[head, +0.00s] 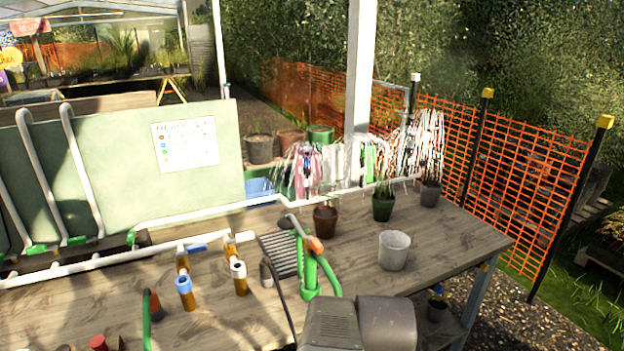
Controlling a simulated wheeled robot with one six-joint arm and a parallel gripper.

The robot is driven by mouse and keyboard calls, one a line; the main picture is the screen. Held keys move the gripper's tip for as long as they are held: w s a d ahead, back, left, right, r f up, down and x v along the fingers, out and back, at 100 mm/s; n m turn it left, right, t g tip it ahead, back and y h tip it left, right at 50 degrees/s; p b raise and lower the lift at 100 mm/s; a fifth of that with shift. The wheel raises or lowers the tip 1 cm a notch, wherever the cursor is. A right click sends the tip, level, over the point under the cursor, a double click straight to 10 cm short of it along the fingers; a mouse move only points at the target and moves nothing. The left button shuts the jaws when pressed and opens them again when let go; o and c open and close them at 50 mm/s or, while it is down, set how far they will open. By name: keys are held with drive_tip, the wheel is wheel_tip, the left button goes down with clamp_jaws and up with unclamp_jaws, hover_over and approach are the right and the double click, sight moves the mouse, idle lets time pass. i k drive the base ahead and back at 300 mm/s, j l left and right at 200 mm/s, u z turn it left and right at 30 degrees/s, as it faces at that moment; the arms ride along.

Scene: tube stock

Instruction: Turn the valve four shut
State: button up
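A white pipe (100,262) runs along the wooden bench, with fittings on it. One fitting has a blue lever-like part (196,248), and beside it is a white one (243,237). Below them stand a brown piece with a blue collar (185,285) and a brown piece with a white collar (239,270). Small green fittings (76,240) sit at the feet of the white upright pipes at left. No number is readable, so I cannot tell which is valve four. I cannot make out my gripper's fingers in this view.
A green board (110,170) with a white notice (185,144) stands behind the pipes. A green upright piece with an orange part (316,244) stands mid-bench. A white pot (394,250) and potted plants (383,207) are to its right. The bench's right end has free room.

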sight(131, 237)
drive_tip(key=u, duration=1.5)
